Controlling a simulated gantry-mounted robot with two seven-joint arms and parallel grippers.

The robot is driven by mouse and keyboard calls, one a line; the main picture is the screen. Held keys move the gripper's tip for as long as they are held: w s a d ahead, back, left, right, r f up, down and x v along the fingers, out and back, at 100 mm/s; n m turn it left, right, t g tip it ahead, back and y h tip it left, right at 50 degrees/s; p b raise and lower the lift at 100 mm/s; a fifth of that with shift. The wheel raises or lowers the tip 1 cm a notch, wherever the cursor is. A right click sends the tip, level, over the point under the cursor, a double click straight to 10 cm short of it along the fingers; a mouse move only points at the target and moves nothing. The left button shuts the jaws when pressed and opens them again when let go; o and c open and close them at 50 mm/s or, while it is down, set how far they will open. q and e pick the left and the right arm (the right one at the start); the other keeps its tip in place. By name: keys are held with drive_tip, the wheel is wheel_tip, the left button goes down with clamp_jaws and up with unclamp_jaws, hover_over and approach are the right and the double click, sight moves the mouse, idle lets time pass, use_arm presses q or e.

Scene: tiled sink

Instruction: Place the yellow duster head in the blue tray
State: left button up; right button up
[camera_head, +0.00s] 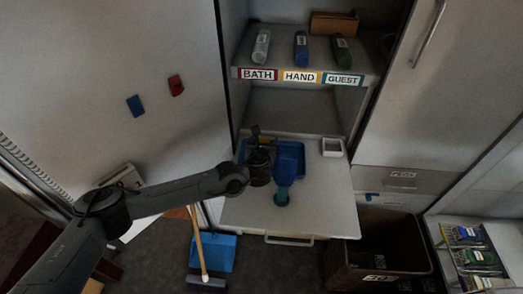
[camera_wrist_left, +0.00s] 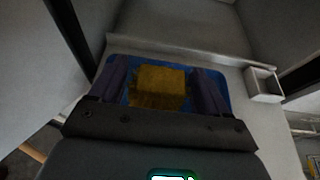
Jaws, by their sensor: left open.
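The yellow duster head (camera_wrist_left: 160,85) shows between my left gripper's fingers in the left wrist view, with the blue tray (camera_wrist_left: 222,88) behind and around it. In the head view the blue tray (camera_head: 292,152) lies on the pull-out shelf. My left gripper (camera_head: 257,143) is over its left part and mostly hides the duster head. In the left wrist view the left gripper (camera_wrist_left: 160,92) is open, a finger on each side of the duster head with small gaps. Whether the head rests on the tray floor is hard to tell. My right gripper is not in view.
A teal item (camera_head: 283,178) stands at the tray's front edge. A small white square dish (camera_head: 332,147) sits at the shelf's right rear. Several bottles (camera_head: 301,47) stand above the BATH, HAND and GUEST labels. A brown bin (camera_head: 385,255) is at lower right. A blue dustpan (camera_head: 214,252) lies below.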

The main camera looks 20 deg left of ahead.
use_arm(q)
drive_tip(key=p+v, duration=0.1)
drive_tip(key=v, duration=0.9)
drive_tip(key=shift+s, duration=0.2)
drive_tip(key=shift+d+r, duration=0.1)
drive_tip(key=shift+r, duration=0.1)
